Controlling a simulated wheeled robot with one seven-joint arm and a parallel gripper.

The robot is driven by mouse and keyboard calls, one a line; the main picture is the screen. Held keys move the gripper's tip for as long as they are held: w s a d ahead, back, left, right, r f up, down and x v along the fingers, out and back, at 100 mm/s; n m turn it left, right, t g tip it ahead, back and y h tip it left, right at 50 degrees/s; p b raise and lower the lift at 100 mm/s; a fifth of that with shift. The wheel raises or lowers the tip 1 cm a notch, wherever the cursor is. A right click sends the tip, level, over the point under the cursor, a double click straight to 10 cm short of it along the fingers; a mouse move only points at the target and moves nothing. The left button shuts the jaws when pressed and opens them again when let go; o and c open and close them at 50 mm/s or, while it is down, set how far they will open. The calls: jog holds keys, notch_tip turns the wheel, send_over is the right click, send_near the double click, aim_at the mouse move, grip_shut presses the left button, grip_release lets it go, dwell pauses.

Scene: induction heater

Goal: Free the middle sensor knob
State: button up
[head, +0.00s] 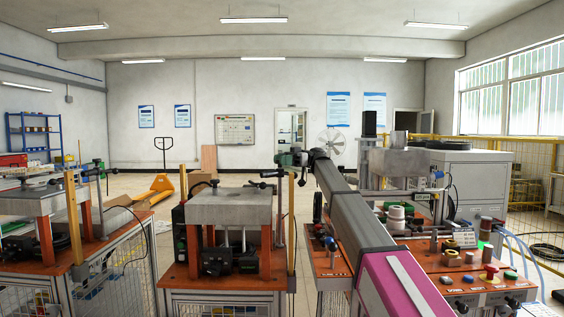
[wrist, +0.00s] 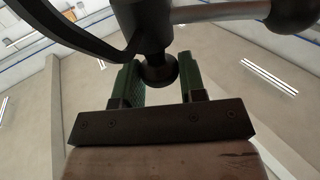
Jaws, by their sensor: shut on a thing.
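My arm reaches away from the lower right in the head view, and my gripper (head: 286,159) is at the top of the sensor stand on the middle table. In the wrist view my gripper (wrist: 160,84) has its two green fingers on either side of a black round-ended knob (wrist: 159,69), shut on it. The knob joins a dark clamp body with a grey rod (wrist: 220,12) running right to a black ball end. In the head view the middle stand's black clamp parts (head: 271,174) show just below my gripper; the held knob is too small to make out there.
The middle table's grey block (head: 229,206) stands below and left of my gripper. A similar station (head: 30,202) is at left. A black cable (wrist: 75,35) curves close by in the wrist view.

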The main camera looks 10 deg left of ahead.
jog(key=o, duration=0.9)
jog(key=shift+c, duration=0.2)
notch_tip(320, 180, up, 4)
jog(key=shift+r, duration=0.15)
jog(key=s+a+r, duration=0.5)
jog(key=s+r, duration=0.1)
jog(key=s, duration=0.4)
jog(key=shift+s+a+r, duration=0.15)
jog(key=shift+a+r, duration=0.15)
jog(key=shift+r, duration=0.05)
